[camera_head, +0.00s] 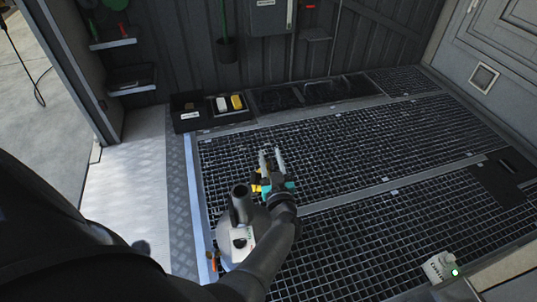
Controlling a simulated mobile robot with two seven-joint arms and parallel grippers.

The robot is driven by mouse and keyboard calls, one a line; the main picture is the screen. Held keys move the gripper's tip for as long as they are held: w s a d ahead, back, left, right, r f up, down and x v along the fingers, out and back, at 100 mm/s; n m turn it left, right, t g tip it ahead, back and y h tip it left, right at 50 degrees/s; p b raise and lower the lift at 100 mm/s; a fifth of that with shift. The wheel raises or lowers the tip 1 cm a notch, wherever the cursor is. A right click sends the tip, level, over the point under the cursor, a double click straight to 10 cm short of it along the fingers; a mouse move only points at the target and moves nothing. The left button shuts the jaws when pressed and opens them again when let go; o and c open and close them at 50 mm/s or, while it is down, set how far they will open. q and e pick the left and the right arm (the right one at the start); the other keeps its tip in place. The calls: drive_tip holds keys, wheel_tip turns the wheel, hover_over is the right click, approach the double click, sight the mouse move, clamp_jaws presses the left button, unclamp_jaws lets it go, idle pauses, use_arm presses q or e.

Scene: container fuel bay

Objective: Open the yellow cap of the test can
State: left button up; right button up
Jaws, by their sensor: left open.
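My left gripper (271,156) is open, its two pale fingers pointing away over the floor grating, with nothing visible between them. Small yellow parts (257,187) show just left of the gripper's base; I cannot tell whether they belong to the test can's yellow cap or to the gripper. I cannot make out the test can clearly; my arm and gripper cover the area under and in front of them. My right gripper is not in view.
Metal floor grating (350,135) spreads openly to the right. A black tray (186,122) stands near the back wall, beside a white item (221,104) and a yellow item (236,102). A small white device with a green light (439,267) is at lower right.

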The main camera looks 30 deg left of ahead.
use_arm(q)
clamp_jaws()
drive_tip(key=shift+w+d+r, duration=0.1)
drive_tip(key=shift+d, duration=0.1)
idle(1.2)
